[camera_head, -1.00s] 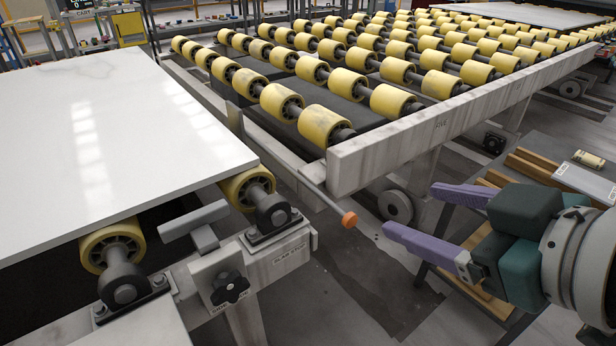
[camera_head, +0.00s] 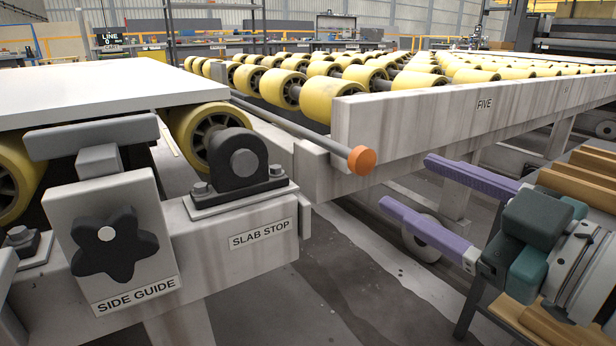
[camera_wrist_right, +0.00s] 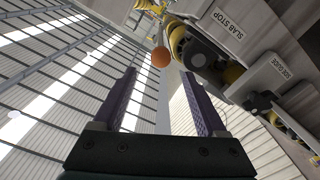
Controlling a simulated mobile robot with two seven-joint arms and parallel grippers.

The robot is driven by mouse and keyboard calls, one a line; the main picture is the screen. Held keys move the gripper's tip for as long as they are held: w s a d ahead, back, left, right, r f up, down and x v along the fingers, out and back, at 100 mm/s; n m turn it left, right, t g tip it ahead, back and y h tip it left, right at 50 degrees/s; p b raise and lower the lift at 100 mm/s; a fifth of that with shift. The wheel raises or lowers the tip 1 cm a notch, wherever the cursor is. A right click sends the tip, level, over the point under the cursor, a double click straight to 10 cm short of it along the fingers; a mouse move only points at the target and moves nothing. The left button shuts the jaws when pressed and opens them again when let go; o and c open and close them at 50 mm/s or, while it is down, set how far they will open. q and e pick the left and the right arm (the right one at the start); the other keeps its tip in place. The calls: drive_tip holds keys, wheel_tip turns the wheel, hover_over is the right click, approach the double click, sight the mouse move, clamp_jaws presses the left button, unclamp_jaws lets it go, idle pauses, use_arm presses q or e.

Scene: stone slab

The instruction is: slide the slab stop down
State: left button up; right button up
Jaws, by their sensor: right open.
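A thin grey rod (camera_head: 300,130) with an orange end knob (camera_head: 361,160) sticks out by the gap between the slab table and the roller conveyor. The SLAB STOP label (camera_head: 258,233) is on the table frame left of the knob. My right gripper (camera_head: 406,180) is open and empty, its purple fingers pointing left toward the knob, which appears just beyond the fingertips. In the right wrist view the knob (camera_wrist_right: 161,57) shows between and beyond the two fingertips (camera_wrist_right: 159,73), with no visible contact. My left gripper is not in view.
The pale slab (camera_head: 90,88) lies on yellow rollers at left. A side guide with a black star knob (camera_head: 107,235) stands at the front. The conveyor's side beam (camera_head: 450,115) runs behind the gripper. A bench with wooden strips (camera_head: 590,180) is at right.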

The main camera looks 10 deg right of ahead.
sight(370, 165)
drive_tip(key=b+x, duration=0.3)
drive_tip(key=x, duration=0.5)
drive_tip(key=shift+a+f, duration=0.1)
drive_tip(key=shift+w+a, duration=0.3)
drive_tip(key=shift+w, duration=0.35)
clamp_jaws()
drive_tip(key=shift+b, duration=0.3)
idle(0.4)
